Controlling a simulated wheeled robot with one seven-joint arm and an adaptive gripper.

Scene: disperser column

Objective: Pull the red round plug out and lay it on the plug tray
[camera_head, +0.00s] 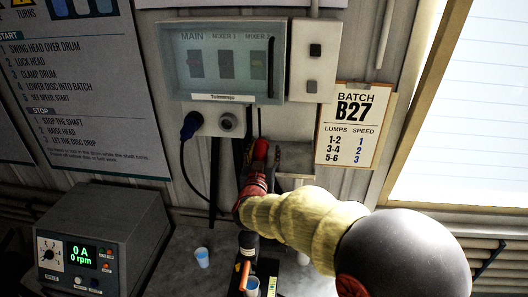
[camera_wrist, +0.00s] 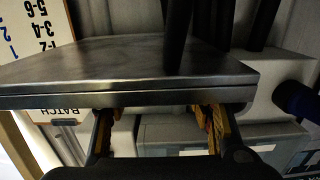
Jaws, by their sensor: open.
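A bright red rounded piece (camera_head: 260,148), apparently the red plug, shows at the far end of my arm in the head view. I cannot tell whether it sits in a socket, and I do not make it out in the wrist view. My gripper (camera_head: 264,165) is close by it, below the socket box. In the upside-down wrist view its two fingers (camera_wrist: 157,118) stand apart with nothing seen between them. A grey metal plate (camera_wrist: 120,72), probably the plug tray, crosses that view close to the fingers; it shows as a small shelf (camera_head: 297,160) in the head view.
A blue plug (camera_head: 190,125) with a hanging cable sits left of a grey round socket (camera_head: 228,122). The breaker cabinet (camera_head: 224,60) is above, and the batch sign (camera_head: 355,125) at right.

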